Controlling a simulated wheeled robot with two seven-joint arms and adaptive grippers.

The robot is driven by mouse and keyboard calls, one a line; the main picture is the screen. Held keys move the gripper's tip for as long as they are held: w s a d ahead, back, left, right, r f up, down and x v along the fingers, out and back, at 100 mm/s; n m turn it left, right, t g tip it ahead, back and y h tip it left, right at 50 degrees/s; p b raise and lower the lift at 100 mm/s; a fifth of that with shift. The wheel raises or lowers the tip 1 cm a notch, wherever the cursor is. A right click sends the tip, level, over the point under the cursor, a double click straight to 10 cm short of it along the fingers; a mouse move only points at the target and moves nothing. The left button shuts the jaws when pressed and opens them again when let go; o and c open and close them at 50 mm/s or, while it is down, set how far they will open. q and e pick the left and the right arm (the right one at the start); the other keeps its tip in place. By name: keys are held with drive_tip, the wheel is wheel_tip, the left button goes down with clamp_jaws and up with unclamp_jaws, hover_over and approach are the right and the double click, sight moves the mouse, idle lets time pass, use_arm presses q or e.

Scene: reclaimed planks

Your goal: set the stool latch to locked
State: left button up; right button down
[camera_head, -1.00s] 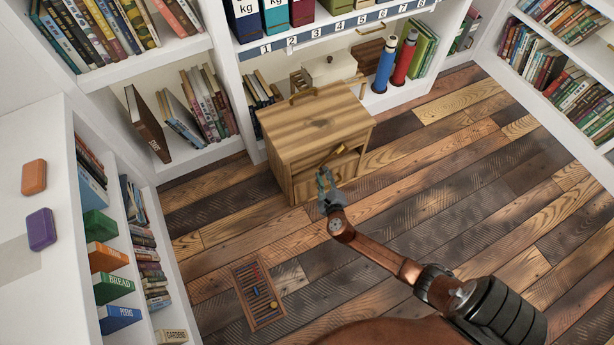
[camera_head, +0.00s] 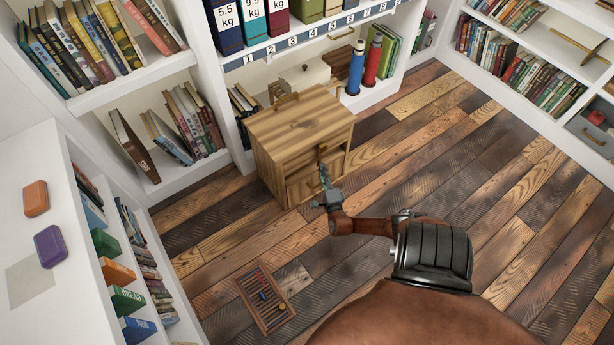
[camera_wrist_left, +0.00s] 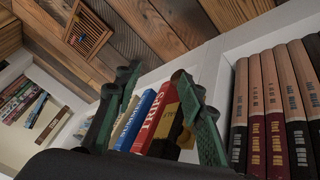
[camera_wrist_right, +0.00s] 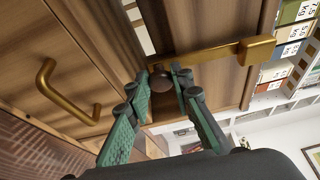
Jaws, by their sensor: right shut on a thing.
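The stool is a light wooden cabinet-like box (camera_head: 300,125) on the plank floor. Its brass latch bar (camera_wrist_right: 215,56) has a block at one end and a dark round knob (camera_wrist_right: 160,82) at the other, in the right wrist view. My right gripper (camera_head: 322,168) is at the stool's front face. It is shut on the latch's knob end, with the knob between its fingertips (camera_wrist_right: 162,78). In the head view the gripper partly hides the latch. My left gripper (camera_wrist_left: 155,80) is open and empty, in front of books on a low shelf; it is outside the head view.
A brass pull handle (camera_wrist_right: 62,95) sits on a wood panel near my right fingers. A slatted wooden tray (camera_head: 265,298) lies on the floor. Shelves of books and boxes line the back, left and right. A blue bottle (camera_head: 356,68) and a red bottle (camera_head: 373,60) stand behind. The floor to the right is clear.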

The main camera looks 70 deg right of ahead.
drive_tip(key=shift+s+d+f, duration=0.1)
drive_tip(key=shift+s+d, duration=0.1)
drive_tip(key=shift+s, duration=0.15)
drive_tip(key=shift+n, duration=0.3)
drive_tip(key=c, duration=1.9)
unclamp_jaws()
drive_tip(key=shift+d, duration=0.1)
drive_tip(key=shift+o, duration=0.9)
drive_tip(key=shift+w, duration=0.15)
drive_tip(key=v, duration=1.2)
drive_tip(key=shift+f, duration=0.15)
